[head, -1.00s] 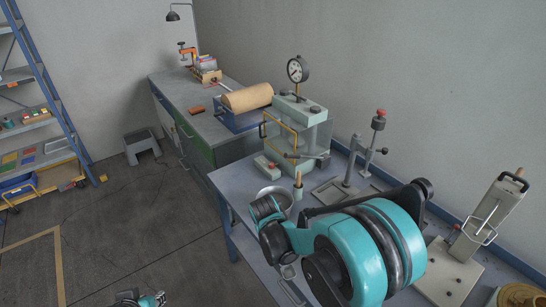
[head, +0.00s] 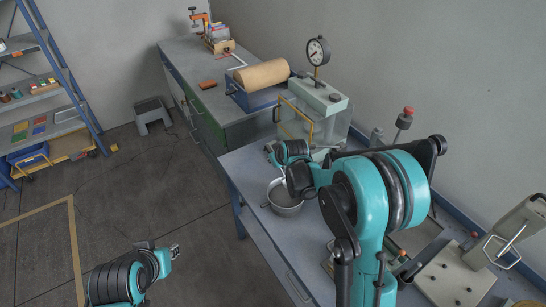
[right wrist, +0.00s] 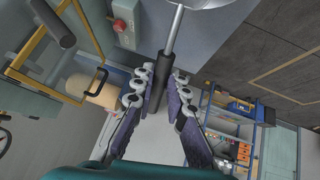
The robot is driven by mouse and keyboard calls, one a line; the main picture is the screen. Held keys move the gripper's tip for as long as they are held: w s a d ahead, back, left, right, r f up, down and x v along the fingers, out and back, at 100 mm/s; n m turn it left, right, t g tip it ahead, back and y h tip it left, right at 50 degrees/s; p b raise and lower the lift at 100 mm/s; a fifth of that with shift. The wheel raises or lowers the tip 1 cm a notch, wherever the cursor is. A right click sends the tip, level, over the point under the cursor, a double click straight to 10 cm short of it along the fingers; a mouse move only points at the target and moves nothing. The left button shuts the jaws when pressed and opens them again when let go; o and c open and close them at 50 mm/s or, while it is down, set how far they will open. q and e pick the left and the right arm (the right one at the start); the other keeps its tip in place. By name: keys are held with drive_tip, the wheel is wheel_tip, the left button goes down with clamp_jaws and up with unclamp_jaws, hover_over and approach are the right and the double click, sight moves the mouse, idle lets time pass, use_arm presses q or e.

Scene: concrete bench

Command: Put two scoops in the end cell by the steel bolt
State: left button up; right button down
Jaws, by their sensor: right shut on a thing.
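My right gripper (right wrist: 165,78) is shut on the dark handle of a scoop (right wrist: 161,68) in the right wrist view. A bright metal rod runs from the handle to a round metal shape cut off at the top edge; I cannot tell whether this is the scoop's head or a bowl. The bowl's inside is partly covered by my arm. My left gripper (head: 174,251) is low over the floor, its fingers too small to read. I cannot make out the cells or the steel bolt.
A red-knobbed stand (head: 404,122) and a pale base plate (head: 455,280) are to the right. The bench front (head: 255,215) near the bowl is bare.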

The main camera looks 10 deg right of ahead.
sight(282, 179)
drive_tip(key=s+f+t+b, duration=0.1)
drive_tip(key=b, duration=0.1)
drive_tip(key=s+d+f+t+y+b, duration=0.1)
drive_tip(key=f+t+b, duration=0.1)
drive_tip(key=b, duration=0.1)
drive_tip(key=shift+m, duration=0.3)
wheel_tip(282, 179, down, 6)
drive_tip(key=b, duration=0.5)
drive_tip(key=shift+s+r+b, duration=0.15)
drive_tip(key=shift+r+b, duration=0.1)
drive_tip(key=shift+b, duration=0.05)
